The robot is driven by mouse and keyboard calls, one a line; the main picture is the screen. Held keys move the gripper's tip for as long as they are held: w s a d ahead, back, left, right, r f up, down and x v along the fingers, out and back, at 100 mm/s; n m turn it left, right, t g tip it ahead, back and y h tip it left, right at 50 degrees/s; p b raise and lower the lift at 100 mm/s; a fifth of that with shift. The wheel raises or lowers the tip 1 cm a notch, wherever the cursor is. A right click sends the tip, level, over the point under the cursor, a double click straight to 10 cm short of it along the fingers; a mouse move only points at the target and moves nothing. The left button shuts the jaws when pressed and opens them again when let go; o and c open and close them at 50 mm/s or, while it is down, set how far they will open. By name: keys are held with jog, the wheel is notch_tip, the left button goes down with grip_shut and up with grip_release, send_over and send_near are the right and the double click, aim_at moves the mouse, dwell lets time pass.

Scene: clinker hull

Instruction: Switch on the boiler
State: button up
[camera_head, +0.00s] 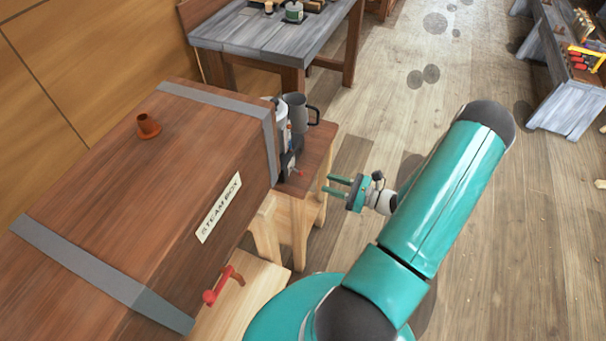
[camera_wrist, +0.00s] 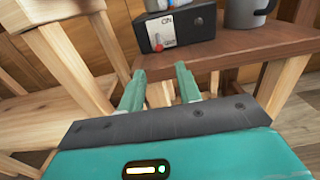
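What looks like the boiler is a dark box unit (camera_wrist: 190,27) on a small wooden stand in the wrist view, with a white plate whose lettering looks like "ON".
A grey mug (camera_head: 297,112) stands on the stand (camera_head: 318,150) close by the unit. A workbench (camera_head: 270,35) is behind.

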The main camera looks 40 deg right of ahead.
aim_at(305, 178)
jog(key=x, duration=0.9)
jog(key=shift+w+a, duration=0.15)
grip_shut()
